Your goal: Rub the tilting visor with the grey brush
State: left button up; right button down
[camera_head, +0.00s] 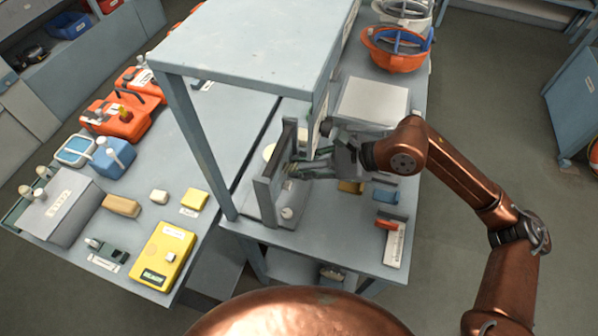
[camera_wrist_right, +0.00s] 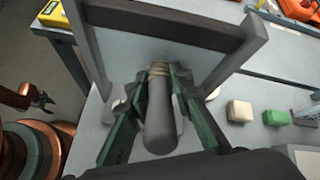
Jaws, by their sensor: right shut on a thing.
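The tilting visor (camera_wrist_right: 190,55) is a pale panel in a dark grey upright frame, standing on the bench under a raised shelf. Its frame also shows in the head view (camera_head: 266,196), edge-on. My right gripper (camera_head: 298,170) is at the frame's right side, shut on the grey brush. In the right wrist view, the brush (camera_wrist_right: 160,122) lies between the green fingers, its pale banded end pointing at the panel. I cannot tell whether its tip touches the panel. My left gripper (camera_wrist_right: 42,100) shows small at the left of the wrist view, its fingers apart.
A blue-grey shelf (camera_head: 250,40) stands over the visor. To its right are a white box (camera_head: 372,101), small blocks and an orange helmet (camera_head: 396,50). The left bench holds a yellow device (camera_head: 163,255), a grey box (camera_head: 62,208) and orange cases (camera_head: 116,118).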

jog(key=shift+w+d+b, duration=0.8)
jog(key=shift+w+b, duration=0.3)
jog(key=shift+w, duration=1.3)
jog(key=shift+s+a+p, duration=0.25)
jog(key=shift+s+a, duration=0.05)
jog(key=shift+s, duration=0.65)
jog(key=shift+s+a+p, duration=0.3)
jog(key=shift+s+a, duration=0.05)
jog(key=shift+s, duration=0.65)
jog(key=shift+s+a+p, duration=0.25)
jog(key=shift+s+a, duration=0.05)
jog(key=shift+s, duration=0.65)
pick_arm(q)
jog(key=shift+w+r+p, duration=0.1)
jog(key=shift+p, duration=0.5)
pick_arm(e)
jog(key=shift+s+a, duration=0.3)
jog(key=shift+s, duration=0.55)
jog(key=shift+s+a, duration=0.25)
jog(key=shift+s, duration=0.6)
jog(key=shift+s+a, duration=0.3)
jog(key=shift+s, duration=0.55)
